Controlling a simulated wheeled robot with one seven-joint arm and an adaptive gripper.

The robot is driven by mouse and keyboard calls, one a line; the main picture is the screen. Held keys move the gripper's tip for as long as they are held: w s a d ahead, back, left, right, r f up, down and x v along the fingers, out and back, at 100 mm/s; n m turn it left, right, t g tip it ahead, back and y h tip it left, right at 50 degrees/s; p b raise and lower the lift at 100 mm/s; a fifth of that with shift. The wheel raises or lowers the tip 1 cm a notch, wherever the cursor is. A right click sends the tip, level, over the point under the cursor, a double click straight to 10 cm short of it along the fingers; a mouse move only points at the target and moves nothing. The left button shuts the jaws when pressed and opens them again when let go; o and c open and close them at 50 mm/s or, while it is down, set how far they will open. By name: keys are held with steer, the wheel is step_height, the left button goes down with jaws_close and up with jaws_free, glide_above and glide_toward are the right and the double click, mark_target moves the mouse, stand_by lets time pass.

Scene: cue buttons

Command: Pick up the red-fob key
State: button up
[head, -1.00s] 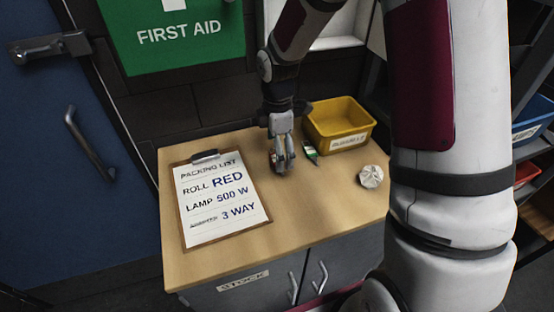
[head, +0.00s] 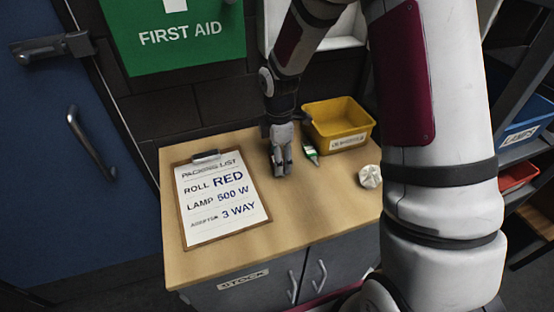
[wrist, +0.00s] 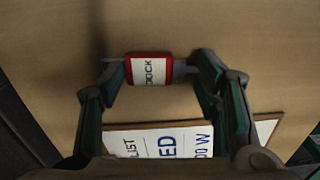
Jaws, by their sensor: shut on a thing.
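The red-fob key shows in the wrist view as a red fob (wrist: 150,70) with a white label that seems to read "DOCK". A greyish part runs from its right end toward the right finger. My gripper (wrist: 162,72) has one finger at each side of it and is shut on it. In the head view my gripper (head: 281,168) points down over the table, right of the packing list, and the key is hidden there. Whether the key is clear of the table top I cannot tell.
A clipboard with a packing list (head: 221,198) lies left of my gripper on the wooden table (head: 290,222). A yellow bin (head: 339,123), a small green and white item (head: 310,152) and a crumpled white thing (head: 369,177) are to the right. The table's front middle is clear.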

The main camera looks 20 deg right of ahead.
steer(key=shift+s+f, duration=0.35)
steer(key=shift+s, duration=0.05)
steer(key=shift+r, duration=0.2)
steer(key=shift+w+r, duration=0.1)
steer(key=shift+r, duration=0.25)
steer(key=c, duration=0.6)
step_height(320, 180, up, 2)
steer(key=shift+w+r, duration=0.1)
steer(key=shift+w, duration=0.05)
steer(key=shift+c, duration=1)
steer(key=shift+s+d+r, duration=0.25)
steer(key=shift+s+r, duration=0.05)
steer(key=shift+s, duration=0.35)
steer(key=s+d, duration=0.1)
steer(key=s, duration=0.3)
steer(key=s+d+r, duration=0.1)
steer(key=s, duration=0.4)
steer(key=s+d, duration=0.1)
steer(key=s, duration=0.4)
steer(key=shift+d+r, duration=0.2)
steer(key=shift+d, duration=0.2)
